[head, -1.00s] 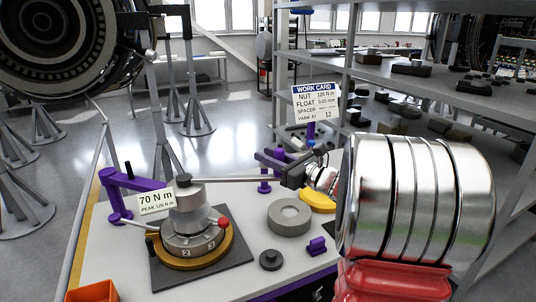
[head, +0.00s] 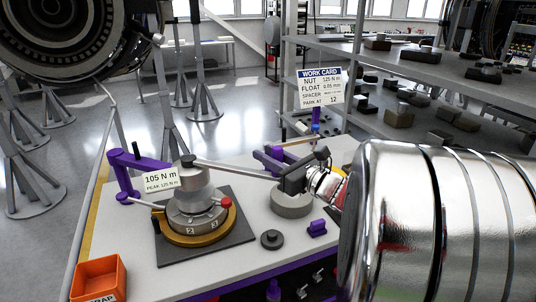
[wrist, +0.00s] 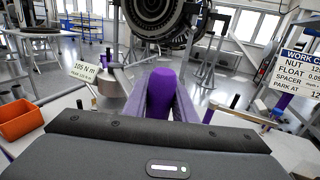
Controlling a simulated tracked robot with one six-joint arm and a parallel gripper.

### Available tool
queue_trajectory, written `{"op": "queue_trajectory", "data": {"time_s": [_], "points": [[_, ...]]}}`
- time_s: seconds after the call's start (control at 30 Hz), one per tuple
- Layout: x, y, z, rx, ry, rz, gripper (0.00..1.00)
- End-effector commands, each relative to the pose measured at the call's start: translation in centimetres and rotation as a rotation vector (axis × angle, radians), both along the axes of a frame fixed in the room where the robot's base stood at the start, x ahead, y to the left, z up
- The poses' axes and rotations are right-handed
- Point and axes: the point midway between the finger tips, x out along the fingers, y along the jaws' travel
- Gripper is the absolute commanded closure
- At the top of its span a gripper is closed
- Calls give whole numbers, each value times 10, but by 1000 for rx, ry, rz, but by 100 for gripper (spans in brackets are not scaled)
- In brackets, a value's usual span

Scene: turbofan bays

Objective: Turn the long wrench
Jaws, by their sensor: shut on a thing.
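The long wrench (head: 236,168) is a grey bar running from the top of a silver stepped hub (head: 190,192) to my gripper. The hub stands on a gold ring (head: 201,238) over a dark square plate, with numbered marks on its side. My gripper (head: 284,180) is shut on the wrench's far end, hiding that end in the head view. A white readout (head: 161,181) beside the hub says 105 N m, peak 125 N m; it also shows in the wrist view (wrist: 84,72). The work card (head: 320,87) lists nut 125 N m.
A grey ring (head: 291,205) sits below my gripper, partly hidden. An orange scrap bin (head: 99,279) stands at the front left corner. A purple arm (head: 126,175) stands left of the hub.

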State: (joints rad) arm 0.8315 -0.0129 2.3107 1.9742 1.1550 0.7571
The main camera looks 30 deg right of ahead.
Motion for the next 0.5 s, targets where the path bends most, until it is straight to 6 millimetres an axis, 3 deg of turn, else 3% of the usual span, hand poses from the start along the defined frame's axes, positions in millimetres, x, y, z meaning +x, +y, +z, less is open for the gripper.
{"op": "queue_trajectory", "data": {"time_s": [0.27,0.3,0.5], "points": [[-1,-1,-2,3,2,-4,100],[0,-1,-1,3,2,-3,73],[0,0,-1,2,1,0,59]]}}
